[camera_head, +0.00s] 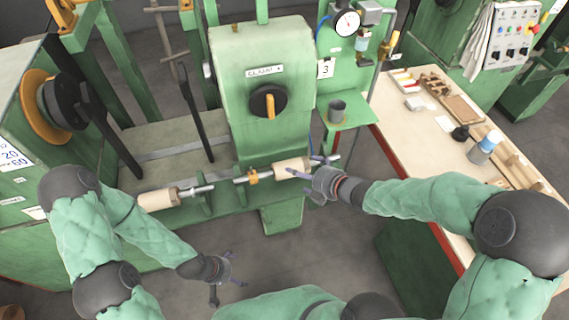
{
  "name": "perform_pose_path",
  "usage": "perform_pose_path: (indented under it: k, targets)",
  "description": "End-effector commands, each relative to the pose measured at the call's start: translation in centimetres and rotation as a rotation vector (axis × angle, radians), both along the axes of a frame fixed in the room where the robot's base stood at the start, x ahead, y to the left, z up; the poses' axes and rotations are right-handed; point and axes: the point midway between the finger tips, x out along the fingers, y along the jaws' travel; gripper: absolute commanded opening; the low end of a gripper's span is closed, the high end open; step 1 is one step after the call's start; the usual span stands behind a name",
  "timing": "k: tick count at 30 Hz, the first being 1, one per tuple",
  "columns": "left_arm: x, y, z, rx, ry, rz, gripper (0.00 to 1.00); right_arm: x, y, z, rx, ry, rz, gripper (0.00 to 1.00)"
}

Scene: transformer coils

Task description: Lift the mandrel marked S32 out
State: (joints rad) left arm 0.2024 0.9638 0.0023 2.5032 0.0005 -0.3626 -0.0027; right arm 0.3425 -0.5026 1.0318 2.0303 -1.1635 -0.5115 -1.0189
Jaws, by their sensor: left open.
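Two pale cylindrical mandrels lie along a metal shaft line on the green machine. One mandrel (158,199) is at the left. The other mandrel (290,168) is further right, beside a brass-coloured collar. No S32 mark is readable on either, so I cannot tell which one bears it. My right gripper (315,180) is at the right end of the right mandrel, with its fingers spread; whether they touch it is unclear. My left gripper (232,283) is open and empty, low in front of the machine, apart from both mandrels.
The machine's upright green housing (262,75) with a black knob rises behind the right mandrel. Dark lever arms (195,112) stand behind the shaft. A small shelf with a dark cup (337,111) and a cluttered workbench (400,128) are at the right. Floor is open around my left gripper.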

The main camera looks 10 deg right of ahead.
Motion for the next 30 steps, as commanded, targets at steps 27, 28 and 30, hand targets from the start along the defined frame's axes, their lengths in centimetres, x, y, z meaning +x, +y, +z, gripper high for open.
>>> perform_pose_path:
  k: [27,28,30]
  targets:
    - [0.0,0.0,-4.5,0.000,0.000,0.000,1.00,7.5,4.2,-5.6,0.002,0.002,0.000,1.00]
    - [0.0,0.0,-4.5,0.000,0.000,0.000,1.00,7.6,4.2,-5.7,0.002,0.002,0.000,1.00]
    - [0.0,0.0,-4.4,0.000,0.000,0.000,1.00,7.7,4.2,-5.6,0.002,0.002,-0.001,1.00]
